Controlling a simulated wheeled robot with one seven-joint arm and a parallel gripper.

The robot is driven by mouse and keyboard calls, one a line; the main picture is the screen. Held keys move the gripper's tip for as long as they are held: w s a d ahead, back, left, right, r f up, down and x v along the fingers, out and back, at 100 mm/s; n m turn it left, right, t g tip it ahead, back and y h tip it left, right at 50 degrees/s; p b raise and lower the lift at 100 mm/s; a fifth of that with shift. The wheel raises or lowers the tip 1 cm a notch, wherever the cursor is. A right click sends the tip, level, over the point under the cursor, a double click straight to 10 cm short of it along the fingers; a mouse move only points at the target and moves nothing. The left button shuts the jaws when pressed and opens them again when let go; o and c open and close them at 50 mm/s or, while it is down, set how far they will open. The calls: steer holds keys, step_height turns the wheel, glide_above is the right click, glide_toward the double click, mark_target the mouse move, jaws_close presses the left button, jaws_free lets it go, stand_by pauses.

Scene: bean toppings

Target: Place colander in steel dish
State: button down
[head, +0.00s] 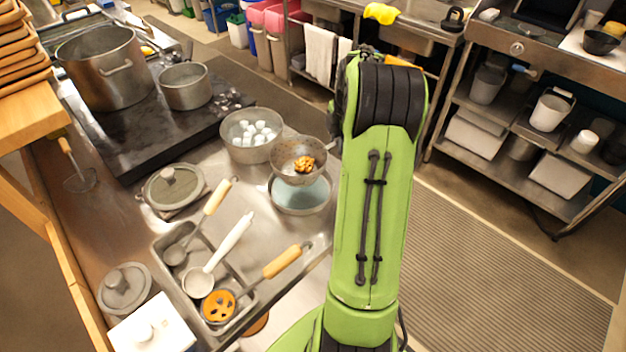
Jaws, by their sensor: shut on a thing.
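The colander (287,171) is a round grey metal bowl with a speckled wall and a few brown pieces (304,164) inside. It appears raised above the steel dish, overlapping its back part in the head view. The steel dish (301,207) is a shallow round pan with a pale bluish inside, on the steel counter. I cannot tell whether the two touch. The colander's right side reaches toward my green arm. My gripper is hidden behind that arm, so its fingers and its hold do not show.
A pot with white cubes (233,152) stands just left of the colander. A lidded pot (172,188) and a tray (243,313) with ladles are nearer on the counter. Large pots (105,75) stand on the dark stove top. Open floor with a ribbed mat (500,260) lies right.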

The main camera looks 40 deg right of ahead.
step_height(320, 180, down, 7)
steer(key=shift+w+d+b, duration=0.1)
steer(key=shift+d+b, duration=0.05)
steer(key=shift+b, duration=0.45)
steer(key=shift+f, duration=0.1)
steer(key=c, duration=0.9)
jaws_free()
steer(key=shift+o, duration=0.2)
